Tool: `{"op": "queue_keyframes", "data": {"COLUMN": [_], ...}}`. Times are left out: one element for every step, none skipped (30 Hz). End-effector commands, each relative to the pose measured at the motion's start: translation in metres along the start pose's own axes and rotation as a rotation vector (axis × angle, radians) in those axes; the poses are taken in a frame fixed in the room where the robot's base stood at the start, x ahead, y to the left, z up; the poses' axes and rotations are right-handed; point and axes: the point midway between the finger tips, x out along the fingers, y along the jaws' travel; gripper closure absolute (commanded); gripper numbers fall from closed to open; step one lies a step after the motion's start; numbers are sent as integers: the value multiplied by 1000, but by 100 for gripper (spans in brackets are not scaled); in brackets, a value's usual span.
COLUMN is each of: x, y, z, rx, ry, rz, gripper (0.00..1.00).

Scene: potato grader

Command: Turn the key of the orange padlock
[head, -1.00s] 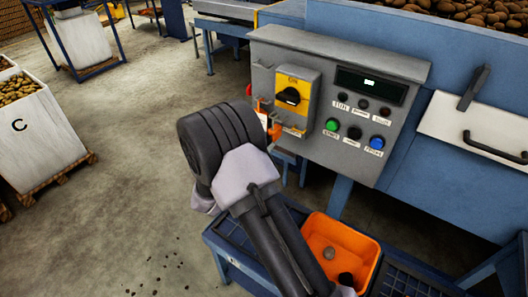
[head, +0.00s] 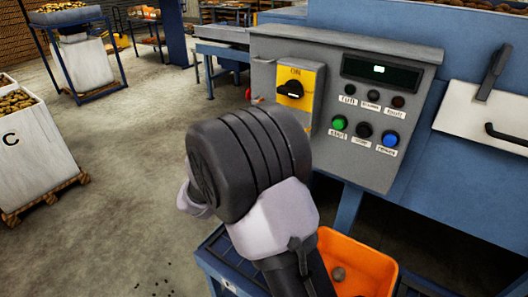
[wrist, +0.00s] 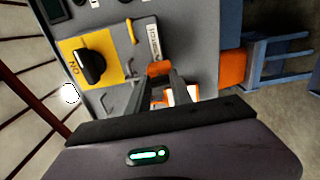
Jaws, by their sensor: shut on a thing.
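The orange padlock (wrist: 158,68) shows in the wrist view right at the tips of my gripper (wrist: 161,81), at the side of the grey control box. The two dark fingers are close together and shut at the padlock's key; the key itself is hidden between them. An orange and white piece (wrist: 187,94) shows just behind the fingers. In the head view my wrist covers the padlock and the fingertips. The black rotary switch (head: 291,90) sits on its yellow plate, by the ON mark.
The grey control box (head: 415,55) carries several buttons and a display. Metal hooks (wrist: 107,101) stick out near the fingers. An orange bin (head: 375,262) with a potato stands below.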

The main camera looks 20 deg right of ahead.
Motion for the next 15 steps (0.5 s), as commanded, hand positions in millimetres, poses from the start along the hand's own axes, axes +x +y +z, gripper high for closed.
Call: {"op": "queue_keyframes", "data": {"x": [0, 0, 0, 0, 0, 0, 0, 0, 0, 0, 0, 0, 0, 0, 0], "y": [-3, -2, -2, -2, -2, -1, -1, -1, -1, 0, 0, 0, 0, 0, 0], "z": [0, 0, 0, 0, 0, 0, 0, 0, 0, 0, 0, 0, 0, 0, 0], "rx": [12, 20, 28, 33, 38, 42, 45, 47, 50, 51, 52, 52, 52, 52, 52], "ry": [0, 0, 0, 0, 0, 0, 0, 0, 0, -1, -1, -1, -1, -1, -1], "rz": [-1, -1, -1, -1, -1, -1, -1, -1, -1, -1, -1, -1, -1, -1, -1], "gripper": [100, 100, 100, 100, 100, 100, 100, 100, 100, 100, 100, 100, 100, 100, 100]}}
